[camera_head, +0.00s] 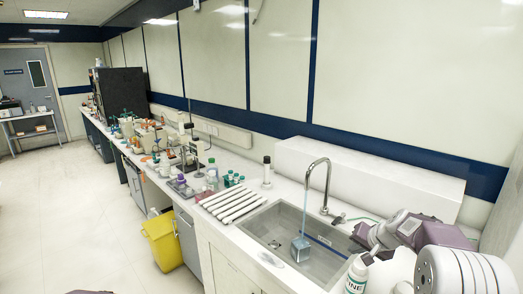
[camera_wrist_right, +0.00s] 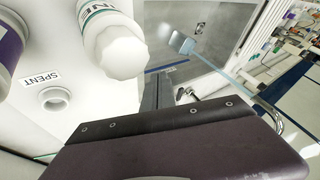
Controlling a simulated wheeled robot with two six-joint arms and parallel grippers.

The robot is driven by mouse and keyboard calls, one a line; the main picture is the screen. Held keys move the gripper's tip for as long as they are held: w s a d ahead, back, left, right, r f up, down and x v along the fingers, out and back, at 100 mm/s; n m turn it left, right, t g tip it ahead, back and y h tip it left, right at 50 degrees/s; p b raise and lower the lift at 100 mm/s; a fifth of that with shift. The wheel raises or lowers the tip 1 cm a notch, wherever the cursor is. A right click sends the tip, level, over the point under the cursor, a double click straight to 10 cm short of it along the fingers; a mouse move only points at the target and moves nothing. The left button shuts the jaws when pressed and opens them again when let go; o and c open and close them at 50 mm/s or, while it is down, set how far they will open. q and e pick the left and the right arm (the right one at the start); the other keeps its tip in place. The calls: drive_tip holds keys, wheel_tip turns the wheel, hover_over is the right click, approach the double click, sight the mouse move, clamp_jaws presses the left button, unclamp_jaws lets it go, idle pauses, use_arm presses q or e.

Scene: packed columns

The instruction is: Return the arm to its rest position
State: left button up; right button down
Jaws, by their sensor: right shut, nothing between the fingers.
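My right arm comes in at the right of the head view, over the counter beside the sink. Its purple and grey right gripper (camera_head: 366,236) is near the sink's right end, shut, with nothing seen between its fingers. In the right wrist view the dark gripper (camera_wrist_right: 175,125) fills the lower part. A white bottle (camera_head: 357,274) with part of a label stands close below the arm. The same bottle (camera_wrist_right: 112,45) is in front of the gripper in the wrist view, apart from it.
White ridged drainer (camera_head: 232,204), glassware and a yellow bin (camera_head: 163,242) lie leftward.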

drive_tip(key=s+a+r+n, duration=0.2)
drive_tip(key=a, duration=0.6)
drive_tip(key=s+a+f+n+g, duration=0.25)
drive_tip(key=s+a, duration=0.25)
drive_tip(key=s, duration=0.4)
use_arm(q)
drive_tip(key=shift+w, duration=0.2)
use_arm(e)
drive_tip(key=s+d+f+n+g, duration=0.1)
drive_tip(key=s+f, duration=0.4)
drive_tip(key=s, duration=0.3)
drive_tip(key=s+f+g+h, duration=0.1)
drive_tip(key=s+f, duration=0.3)
drive_tip(key=s, duration=0.5)
drive_tip(key=shift+s+d+f+n+g, duration=0.25)
drive_tip(key=shift+d+f+n+g, duration=0.15)
drive_tip(key=shift+g, duration=0.35)
drive_tip(key=shift+a, duration=0.1)
